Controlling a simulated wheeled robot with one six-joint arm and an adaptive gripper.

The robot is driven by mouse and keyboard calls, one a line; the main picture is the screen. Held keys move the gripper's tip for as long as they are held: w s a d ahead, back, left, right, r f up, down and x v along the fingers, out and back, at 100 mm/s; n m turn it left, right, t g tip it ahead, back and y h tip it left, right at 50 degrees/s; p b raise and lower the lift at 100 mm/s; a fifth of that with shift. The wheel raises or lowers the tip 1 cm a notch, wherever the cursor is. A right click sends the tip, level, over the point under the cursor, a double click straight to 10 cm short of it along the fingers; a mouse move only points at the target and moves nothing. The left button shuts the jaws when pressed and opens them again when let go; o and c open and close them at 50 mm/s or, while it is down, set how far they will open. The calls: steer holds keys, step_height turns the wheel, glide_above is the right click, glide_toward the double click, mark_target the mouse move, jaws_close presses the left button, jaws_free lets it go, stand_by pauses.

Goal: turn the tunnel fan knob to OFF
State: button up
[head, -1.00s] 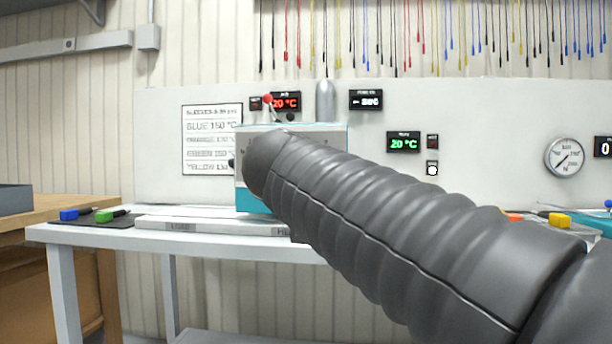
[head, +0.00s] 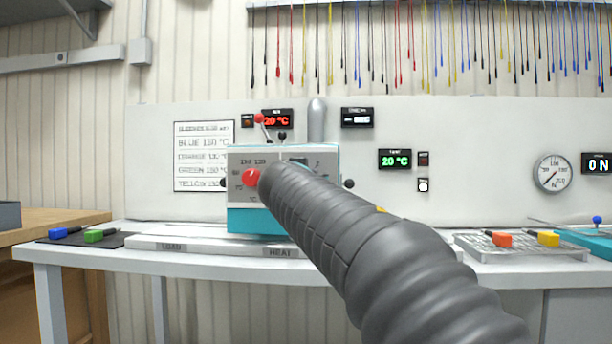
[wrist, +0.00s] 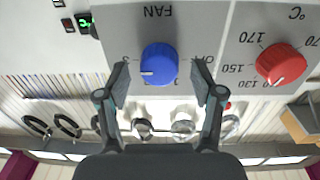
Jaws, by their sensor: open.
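The fan knob (wrist: 158,64) is blue and sits under the word FAN on a grey panel (wrist: 215,20), which appears upside down in the wrist view. Its white mark points toward the left, near a figure that looks like 3. The OFF lettering (wrist: 199,60) is on the right, partly covered by a finger. My gripper (wrist: 159,72) is open, with one finger on each side of the knob; I cannot tell whether they touch it. In the head view, my arm hides the fan knob on the teal and grey heater box (head: 240,220).
A red temperature knob (wrist: 281,64) is beside the fan knob, and shows in the head view (head: 250,178). A lever with a red ball (head: 259,118) rises behind the box. The white bench (head: 110,258) holds a tray (head: 490,250) at right.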

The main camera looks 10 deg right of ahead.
steer(key=shift+w+d, duration=0.25)
steer(key=shift+w, duration=0.35)
